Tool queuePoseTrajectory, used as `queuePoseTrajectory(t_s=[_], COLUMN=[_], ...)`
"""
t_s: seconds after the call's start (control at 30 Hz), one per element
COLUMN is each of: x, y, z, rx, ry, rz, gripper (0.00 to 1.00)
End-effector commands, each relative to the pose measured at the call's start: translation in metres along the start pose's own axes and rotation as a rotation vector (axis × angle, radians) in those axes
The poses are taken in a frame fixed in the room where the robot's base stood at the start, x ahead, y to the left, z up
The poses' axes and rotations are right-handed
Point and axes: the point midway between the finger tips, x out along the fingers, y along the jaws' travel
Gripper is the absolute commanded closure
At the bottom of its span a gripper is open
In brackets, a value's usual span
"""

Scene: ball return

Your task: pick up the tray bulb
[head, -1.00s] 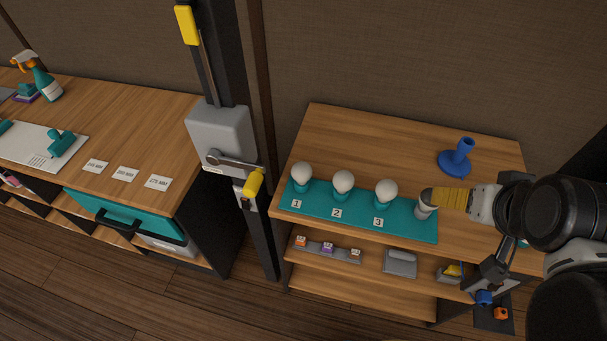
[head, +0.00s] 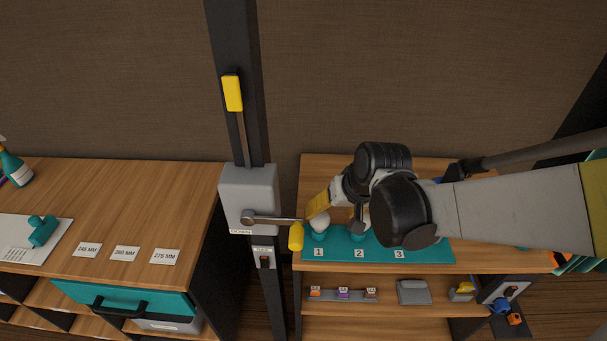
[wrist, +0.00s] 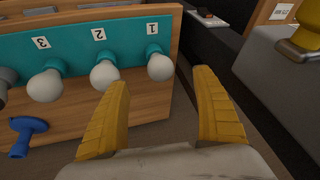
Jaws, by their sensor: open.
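A teal tray (head: 340,255) on the wooden shelf unit carries white bulbs in teal holders by labels 1, 2 and 3. The bulb at 1 (head: 320,223) shows beside my yellow finger; my arm hides most of the others. The wrist view is upside down and shows the bulb at 1 (wrist: 160,67), the bulb at 2 (wrist: 104,75) and the bulb at 3 (wrist: 46,86). My gripper (wrist: 162,85) is open and empty. In the wrist view its fingertips lie either side of the bulb at 1, which appears beyond them; contact is not visible.
A post with a grey box (head: 248,198) and a yellow-ended lever (head: 296,237) stands just left of the tray. A blue stand (wrist: 27,135) is on the same top. A wooden counter (head: 140,205) with size cards is at left. The shelf below holds small items.

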Motion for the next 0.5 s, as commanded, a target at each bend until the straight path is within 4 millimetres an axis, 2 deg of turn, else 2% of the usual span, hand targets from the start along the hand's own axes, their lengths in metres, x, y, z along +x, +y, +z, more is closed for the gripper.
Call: queuePoseTrajectory(t_s=[0.2,0.5], x=[0.040,0.062], y=[0.000,-0.001], z=[0.001,-0.001], rx=[0.000,0.000], ry=[-0.001,0.000], rz=[-0.001,-0.001], gripper=[0.23,0.23])
